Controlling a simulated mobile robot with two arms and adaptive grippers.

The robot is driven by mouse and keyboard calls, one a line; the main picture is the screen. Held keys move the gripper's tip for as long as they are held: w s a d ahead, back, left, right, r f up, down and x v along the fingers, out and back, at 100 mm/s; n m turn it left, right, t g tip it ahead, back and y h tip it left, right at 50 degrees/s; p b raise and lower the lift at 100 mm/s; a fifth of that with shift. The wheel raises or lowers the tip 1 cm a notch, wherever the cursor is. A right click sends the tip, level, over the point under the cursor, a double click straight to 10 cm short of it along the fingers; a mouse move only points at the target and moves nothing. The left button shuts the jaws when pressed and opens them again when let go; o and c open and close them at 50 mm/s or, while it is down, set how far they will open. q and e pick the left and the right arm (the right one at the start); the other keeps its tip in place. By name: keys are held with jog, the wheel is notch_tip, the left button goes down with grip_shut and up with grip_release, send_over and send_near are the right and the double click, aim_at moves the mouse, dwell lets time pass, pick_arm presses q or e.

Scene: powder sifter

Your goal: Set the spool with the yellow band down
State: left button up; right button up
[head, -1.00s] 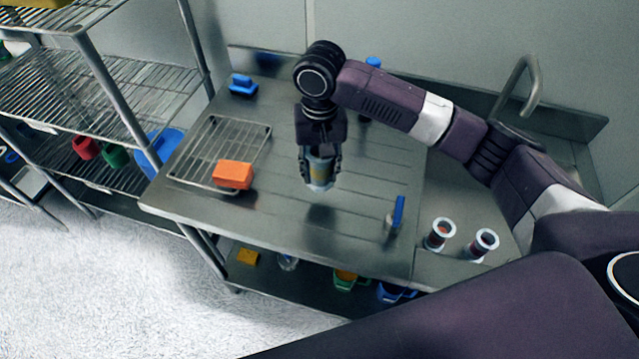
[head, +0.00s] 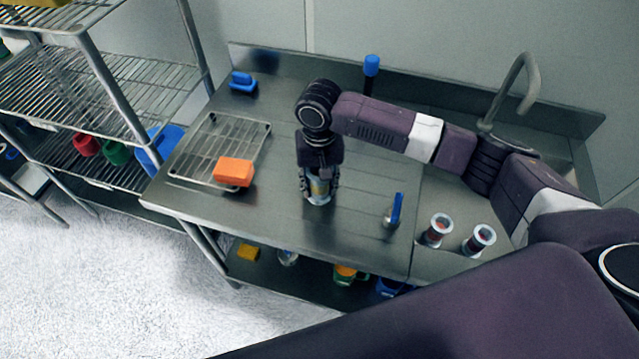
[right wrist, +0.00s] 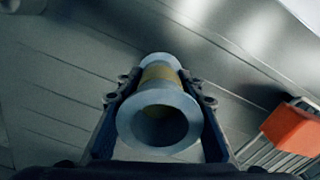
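The spool with the yellow band (right wrist: 160,107) is grey with flared ends and a yellow band around its waist. In the right wrist view it lies between the two fingers of my right gripper (right wrist: 160,82), which is shut on it. In the head view my right gripper (head: 318,184) points down and holds the spool (head: 318,197) upright over the middle of the steel table (head: 260,215). Its lower end appears to be at the tabletop; exact contact is hard to tell. My left gripper is not in view.
A wire rack (head: 213,145) with an orange block (head: 233,172) stands left of the spool. A blue-handled tool (head: 395,212) and two spools with reddish middles (head: 438,230) (head: 479,240) are to the right. A blue-topped item (head: 371,66) stands behind. Bare tabletop surrounds the spool.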

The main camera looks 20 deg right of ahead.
jog(key=o, duration=0.3)
jog(key=shift+r, duration=0.1)
notch_tip(320, 180, up, 12)
jog(key=b, duration=0.2)
jog(key=shift+r+b, duration=0.1)
jog(key=shift+b, duration=0.25)
dwell(0.4)
